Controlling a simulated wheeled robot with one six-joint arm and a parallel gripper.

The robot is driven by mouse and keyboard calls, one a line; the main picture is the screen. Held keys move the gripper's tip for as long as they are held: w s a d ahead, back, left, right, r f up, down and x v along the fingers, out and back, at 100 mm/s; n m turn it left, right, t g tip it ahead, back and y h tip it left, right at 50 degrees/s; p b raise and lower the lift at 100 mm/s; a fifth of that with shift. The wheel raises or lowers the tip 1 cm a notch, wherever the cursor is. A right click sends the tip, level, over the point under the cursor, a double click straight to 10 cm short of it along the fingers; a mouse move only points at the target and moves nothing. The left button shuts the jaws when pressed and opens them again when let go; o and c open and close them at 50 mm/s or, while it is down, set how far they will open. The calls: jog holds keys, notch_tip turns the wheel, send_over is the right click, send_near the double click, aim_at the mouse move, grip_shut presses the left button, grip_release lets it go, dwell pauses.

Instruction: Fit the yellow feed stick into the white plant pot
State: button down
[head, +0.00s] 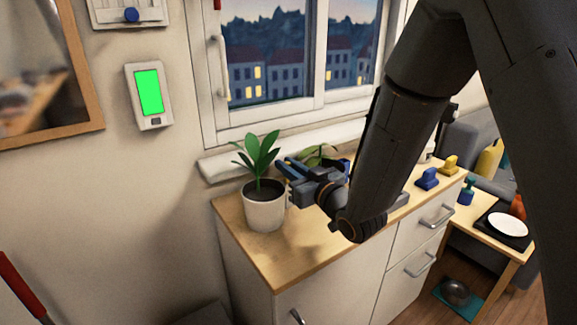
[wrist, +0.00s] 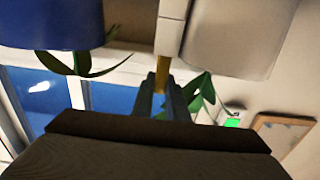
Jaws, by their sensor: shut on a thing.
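The white plant pot (head: 264,212) stands upright at the left end of the cabinet top, holding dark soil and a leafy green plant. In the wrist view a pale pot (wrist: 232,35) shows at upper right. My gripper (head: 290,178) is just right of the white pot, its fingers pointing left towards it. In the wrist view the gripper (wrist: 162,98) is shut on the yellow feed stick (wrist: 162,72), a narrow yellow piece between the fingers. The stick cannot be made out in the head view. Whether it touches the soil or pot is not clear.
A blue pot (wrist: 52,22) with a drooping plant is near the gripper, mostly hidden in the head view. Blue (head: 427,179) and yellow (head: 449,165) items stand farther right on the cabinet top (head: 285,256). The cabinet's front left top is clear.

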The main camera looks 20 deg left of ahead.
jog(key=shift+f+b, duration=0.3)
jog(key=shift+f, duration=0.15)
jog(key=c, duration=1.7)
grip_release()
jog(key=shift+o, duration=0.2)
jog(key=b+v, duration=0.1)
jog(key=v, duration=0.6)
jog(key=shift+s+d, duration=0.25)
jog(key=shift+s, duration=0.05)
